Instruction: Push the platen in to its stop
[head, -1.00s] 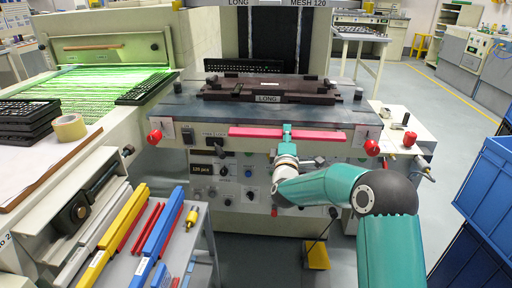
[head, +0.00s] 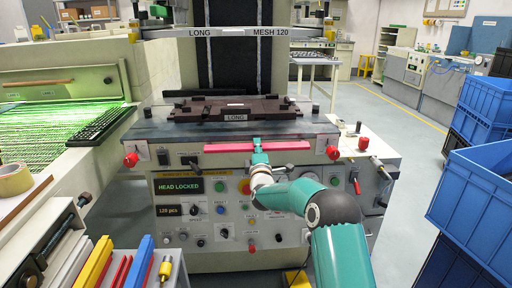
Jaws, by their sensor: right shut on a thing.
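The platen (head: 147,127) is a dark flat table on the front of the printing machine. It carries a dark brown fixture (head: 270,109) labelled LONG. A pink-red bar (head: 290,146) runs along the platen's front edge. My right gripper (head: 260,152) is shut on the middle of this bar, its arm reaching in from the lower right. The fingertips are small and partly hidden by the gripper body. The screen frame (head: 224,33) labelled LONG and MESH 120 stands above and behind the fixture. My left gripper is out of view.
The machine's front panel has a display (head: 179,187) reading HEAD LOCKED, and red knobs (head: 131,160) flank the bar. A lit green conveyor (head: 50,125) is at left, with a tool cart in front. Blue crates (head: 475,195) stand at right. Open floor lies between.

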